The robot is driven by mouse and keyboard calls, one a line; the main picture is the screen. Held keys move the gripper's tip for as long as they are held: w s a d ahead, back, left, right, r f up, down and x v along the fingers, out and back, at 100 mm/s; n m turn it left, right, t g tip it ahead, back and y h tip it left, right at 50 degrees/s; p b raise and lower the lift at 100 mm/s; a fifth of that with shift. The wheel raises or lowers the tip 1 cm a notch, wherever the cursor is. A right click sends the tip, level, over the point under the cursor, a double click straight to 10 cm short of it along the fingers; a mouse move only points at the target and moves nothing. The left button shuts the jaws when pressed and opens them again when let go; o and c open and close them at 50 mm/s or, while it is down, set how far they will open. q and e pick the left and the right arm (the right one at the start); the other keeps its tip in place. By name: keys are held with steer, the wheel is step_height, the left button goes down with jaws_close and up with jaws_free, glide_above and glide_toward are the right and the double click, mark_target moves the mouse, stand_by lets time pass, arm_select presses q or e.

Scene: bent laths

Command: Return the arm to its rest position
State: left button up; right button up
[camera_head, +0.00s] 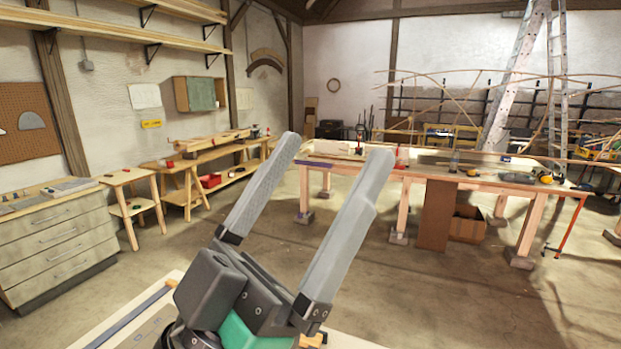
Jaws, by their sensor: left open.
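My left gripper (338,150) is large in the middle foreground of the head view. Its two long grey fingers point up and away, spread wide apart, with nothing between them. Its dark body with a green part is at the lower centre. The fingers appear in front of the floor and the near left end of the long workbench (480,182); I see no contact with anything. My right gripper is not in the frame.
A light wooden surface (128,312) lies under my left gripper at the bottom. A drawer cabinet (52,240) and a small side table (128,181) stand at the left. A ladder (517,75) stands at the back right. The concrete floor (440,300) at the lower right is clear.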

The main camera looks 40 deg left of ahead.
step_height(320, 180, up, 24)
steer(key=p, duration=2.4)
